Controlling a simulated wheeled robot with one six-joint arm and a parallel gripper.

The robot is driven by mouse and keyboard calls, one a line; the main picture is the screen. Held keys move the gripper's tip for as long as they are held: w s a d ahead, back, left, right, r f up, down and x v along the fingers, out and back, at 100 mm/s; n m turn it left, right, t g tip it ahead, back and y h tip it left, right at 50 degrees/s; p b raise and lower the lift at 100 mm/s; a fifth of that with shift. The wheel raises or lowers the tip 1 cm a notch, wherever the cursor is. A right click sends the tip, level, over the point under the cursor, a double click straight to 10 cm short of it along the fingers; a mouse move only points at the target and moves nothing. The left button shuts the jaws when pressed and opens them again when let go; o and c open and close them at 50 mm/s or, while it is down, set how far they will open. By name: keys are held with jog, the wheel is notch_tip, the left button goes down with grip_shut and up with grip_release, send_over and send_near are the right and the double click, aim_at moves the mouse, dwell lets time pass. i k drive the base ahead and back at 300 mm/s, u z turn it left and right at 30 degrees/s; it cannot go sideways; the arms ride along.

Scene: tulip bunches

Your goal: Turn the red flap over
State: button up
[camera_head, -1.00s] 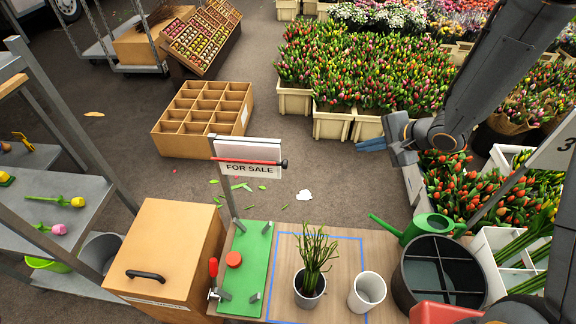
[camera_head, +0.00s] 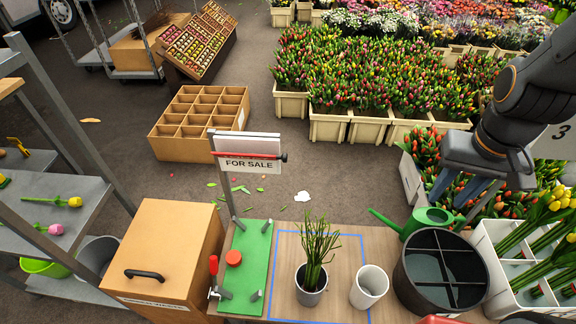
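The white FOR SALE sign (camera_head: 248,166) stands on a grey post at the back left of the work table. A thin red bar (camera_head: 245,155) with a dark knob at its right end lies across the sign's face. White panels rise above the bar. No separate broad red flap can be made out. My gripper (camera_head: 464,190) is at the right, over the tulips behind the green watering can, well away from the sign. Its bluish fingers point down and look apart, with nothing seen between them.
A wooden box (camera_head: 168,245) stands left.

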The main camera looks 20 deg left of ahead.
aim_at(283, 157)
jog(key=z, duration=0.5)
jog(key=k, duration=1.15)
jog(key=u, duration=0.25)
jog(key=i, duration=0.75)
jog(key=u, duration=1.05)
jog(key=i, duration=0.45)
jog(key=u, duration=0.2)
